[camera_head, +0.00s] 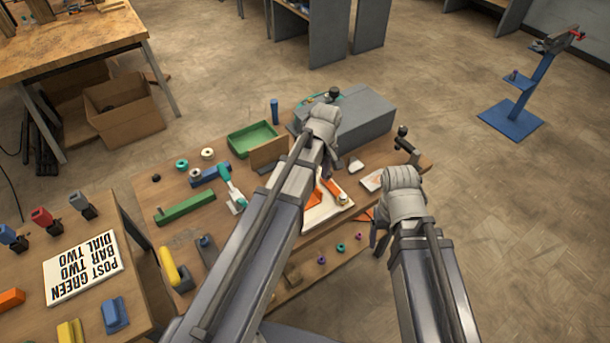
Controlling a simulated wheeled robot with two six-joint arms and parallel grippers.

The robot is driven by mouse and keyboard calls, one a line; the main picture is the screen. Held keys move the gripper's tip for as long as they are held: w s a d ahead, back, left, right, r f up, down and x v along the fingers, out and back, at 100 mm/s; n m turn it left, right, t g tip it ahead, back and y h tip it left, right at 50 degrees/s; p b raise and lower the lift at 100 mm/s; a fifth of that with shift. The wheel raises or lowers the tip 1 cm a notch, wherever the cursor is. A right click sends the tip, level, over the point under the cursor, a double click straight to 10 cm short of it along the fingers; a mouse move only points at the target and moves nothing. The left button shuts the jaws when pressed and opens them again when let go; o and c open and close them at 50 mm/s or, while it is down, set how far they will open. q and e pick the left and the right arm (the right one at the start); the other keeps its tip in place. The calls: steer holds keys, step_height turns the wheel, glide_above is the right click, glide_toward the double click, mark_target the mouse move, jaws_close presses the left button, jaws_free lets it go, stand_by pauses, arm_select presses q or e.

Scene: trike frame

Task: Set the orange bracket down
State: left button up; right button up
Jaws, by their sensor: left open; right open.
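An orange piece that looks like the bracket (331,187) lies on a white board on the middle table, partly hidden by my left arm. Another orange piece (364,216) shows at the table's front edge, just left of my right gripper; I cannot tell whether it is part of the same thing. My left gripper (323,122) is over the back of the table by the grey box, its fingers mostly hidden by its own wrist. My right gripper (381,238) is open at the table's front right edge, pointing down. Neither gripper visibly holds anything.
The white board (316,217) is partly covered by my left arm. A grey box (368,118) stands at the back right, with a green tray (252,138) left of it. A green bar (185,207) lies at left. A sign (83,267) lies on the left table.

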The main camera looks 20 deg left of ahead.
mark_target(317, 188)
arm_select(q)
steer(key=shift+w+a+r+h, duration=0.1)
steer(key=shift+w+r+h, duration=0.2)
steer(key=shift+w+r, duration=0.1)
steer(key=shift+f+b, duration=0.5)
steer(key=shift+f, duration=0.05)
steer(key=shift+f+b, duration=0.75)
steer(key=shift+f, duration=0.05)
arm_select(e)
steer(key=shift+w+a+f, duration=0.15)
steer(key=shift+w+f, duration=0.05)
steer(key=shift+f, duration=0.3)
steer(key=shift+w+a+f, duration=0.1)
steer(key=shift+w+f, duration=0.05)
steer(key=shift+f, duration=0.35)
arm_select(q)
steer(key=shift+f, duration=0.1)
steer(key=f+b, duration=0.5)
steer(key=shift+s, duration=0.2)
arm_select(e)
step_height(317, 188, down, 5)
steer(key=shift+f, duration=0.1)
arm_select(q)
steer(key=shift+c, duration=0.3)
